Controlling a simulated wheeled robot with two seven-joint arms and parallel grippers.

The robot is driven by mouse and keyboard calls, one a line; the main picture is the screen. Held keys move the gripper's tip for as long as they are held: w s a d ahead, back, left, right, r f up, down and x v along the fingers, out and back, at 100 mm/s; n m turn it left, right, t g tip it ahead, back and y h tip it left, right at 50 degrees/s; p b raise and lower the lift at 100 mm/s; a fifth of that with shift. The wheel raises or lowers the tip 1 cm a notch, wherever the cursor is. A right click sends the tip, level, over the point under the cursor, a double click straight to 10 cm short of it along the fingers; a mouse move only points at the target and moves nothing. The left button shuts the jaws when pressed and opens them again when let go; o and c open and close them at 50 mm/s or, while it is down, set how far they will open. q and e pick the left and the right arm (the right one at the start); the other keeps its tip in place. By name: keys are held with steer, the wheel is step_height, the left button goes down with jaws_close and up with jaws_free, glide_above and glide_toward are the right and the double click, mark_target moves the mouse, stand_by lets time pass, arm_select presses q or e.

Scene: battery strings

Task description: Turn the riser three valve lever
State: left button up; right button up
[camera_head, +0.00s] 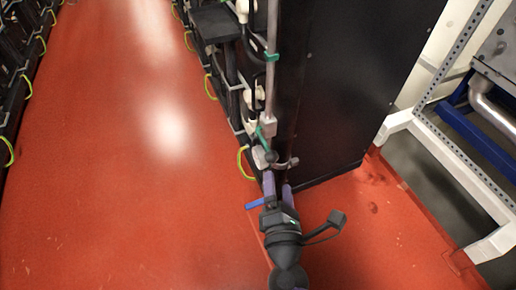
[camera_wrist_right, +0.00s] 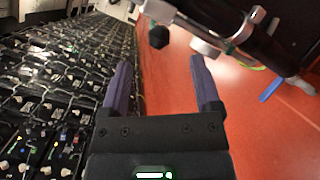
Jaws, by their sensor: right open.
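A grey vertical riser pipe (camera_head: 271,85) stands along the dark cabinet in the head view. Near its lower end is a green lever (camera_head: 262,136) with a dark round knob (camera_head: 270,156). Which riser is number three cannot be read. My right gripper (camera_head: 277,182), with purple fingers, is open and empty just below the knob; the wrist view shows a gap between its fingers (camera_wrist_right: 162,68). My left gripper is out of view.
A black cabinet (camera_head: 345,90) stands right of the pipe. A blue strip (camera_head: 255,203) shows left of my gripper. Battery racks (camera_wrist_right: 50,100) line the left of the wrist view. A white frame (camera_head: 440,140) stands at right. The red floor aisle (camera_head: 130,190) is clear.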

mark_target(265, 144)
steer(key=w+b, duration=0.1)
steer(key=w, duration=0.9)
steer(key=shift+a+f+b, duration=0.15)
steer(key=shift+a+b, duration=0.1)
steer(key=shift+b, duration=0.05)
jaws_close()
stand_by(0.4)
stand_by(0.3)
